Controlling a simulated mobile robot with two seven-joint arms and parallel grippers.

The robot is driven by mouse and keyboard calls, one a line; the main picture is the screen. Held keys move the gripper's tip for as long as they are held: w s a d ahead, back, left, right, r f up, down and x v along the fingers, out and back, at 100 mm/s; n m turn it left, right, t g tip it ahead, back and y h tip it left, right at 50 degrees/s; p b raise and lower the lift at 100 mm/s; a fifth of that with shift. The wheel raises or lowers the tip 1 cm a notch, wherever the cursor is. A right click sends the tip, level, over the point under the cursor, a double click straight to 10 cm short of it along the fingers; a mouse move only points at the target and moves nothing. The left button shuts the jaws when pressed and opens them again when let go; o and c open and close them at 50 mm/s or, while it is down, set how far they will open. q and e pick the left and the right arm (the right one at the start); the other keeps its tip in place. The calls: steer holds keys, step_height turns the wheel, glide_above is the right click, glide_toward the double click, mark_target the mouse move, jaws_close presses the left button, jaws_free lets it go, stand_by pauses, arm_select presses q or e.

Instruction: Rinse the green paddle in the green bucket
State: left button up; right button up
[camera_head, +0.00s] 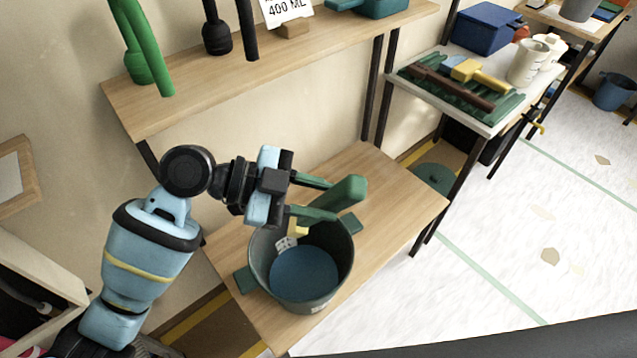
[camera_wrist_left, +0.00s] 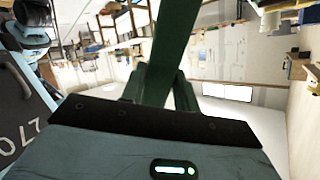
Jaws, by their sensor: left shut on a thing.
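The green paddle (camera_head: 349,189) is held in my left gripper (camera_head: 332,200), which is shut on it. In the head view its thick rounded end shows between and beyond the fingers, above the far rim of the bucket. In the left wrist view the paddle (camera_wrist_left: 172,45) is a long dark green bar rising from between the fingers. The dark green bucket (camera_head: 333,287) stands upright on the low wooden table, with bluish water (camera_head: 303,272) inside. The gripper is over the bucket's far side, and the paddle's visible end is outside the water. My right gripper is not in view.
The low wooden table (camera_head: 405,195) has bare room right of the bucket. A wooden shelf (camera_head: 150,115) with green and black tools hangs above, behind my arm. A side table (camera_head: 455,60) holds a ribbed green tray, brushes, a blue box and white cups.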

arm_select(q)
steer(key=shift+s+f, duration=0.2)
steer(key=shift+f, duration=0.4)
step_height(320, 180, down, 22)
steer(key=b, duration=1.6)
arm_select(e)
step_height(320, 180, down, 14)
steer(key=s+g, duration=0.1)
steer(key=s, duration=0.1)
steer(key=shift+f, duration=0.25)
arm_select(q)
steer(key=shift+w+f, duration=0.1)
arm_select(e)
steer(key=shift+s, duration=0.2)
arm_select(q)
steer(key=shift+f, duration=0.9)
steer(key=shift+a, duration=0.1)
